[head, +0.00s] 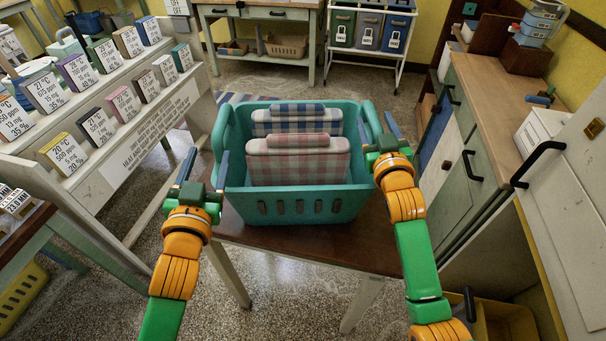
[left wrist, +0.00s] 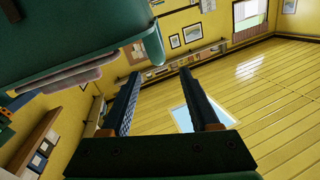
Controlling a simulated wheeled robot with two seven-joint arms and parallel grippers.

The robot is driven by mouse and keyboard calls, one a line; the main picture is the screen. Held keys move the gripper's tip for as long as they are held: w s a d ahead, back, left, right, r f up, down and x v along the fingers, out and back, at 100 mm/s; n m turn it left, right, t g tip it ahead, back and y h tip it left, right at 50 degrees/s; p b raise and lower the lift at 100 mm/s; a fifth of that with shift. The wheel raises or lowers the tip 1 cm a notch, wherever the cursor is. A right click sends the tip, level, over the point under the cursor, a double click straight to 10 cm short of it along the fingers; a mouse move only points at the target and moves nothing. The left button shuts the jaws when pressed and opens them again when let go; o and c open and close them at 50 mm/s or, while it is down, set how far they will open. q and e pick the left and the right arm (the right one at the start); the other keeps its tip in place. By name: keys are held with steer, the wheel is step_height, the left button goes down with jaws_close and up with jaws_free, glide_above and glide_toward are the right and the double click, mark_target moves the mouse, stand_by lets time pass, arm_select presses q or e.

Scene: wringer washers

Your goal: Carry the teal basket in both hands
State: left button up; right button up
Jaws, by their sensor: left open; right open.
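The teal basket (head: 300,205) stands upright on a brown table (head: 262,236) in the middle of the head view. It holds a blue checked folded cloth (head: 290,121) at the back and a pink checked one (head: 290,160) in front. My left gripper (head: 205,170) is beside the basket's left side, with its jaws apart and empty. In the left wrist view, its open fingers (left wrist: 157,98) have nothing between them and the basket's wall (left wrist: 80,52) is at upper left. My right gripper (head: 382,135) is at the basket's right side, open; whether it touches the rim is unclear.
A white rack of labelled boxes (head: 120,90) stands on the left. A counter with drawers (head: 490,110) stands on the right. A wheeled cart with bins (head: 370,28) and a bench (head: 262,14) are at the back. Speckled floor (head: 250,77) is open behind the table.

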steer(key=s, duration=1.1)
steer(key=shift+s+d+r, duration=0.1)
arm_select(q)
steer(key=o, duration=0.6)
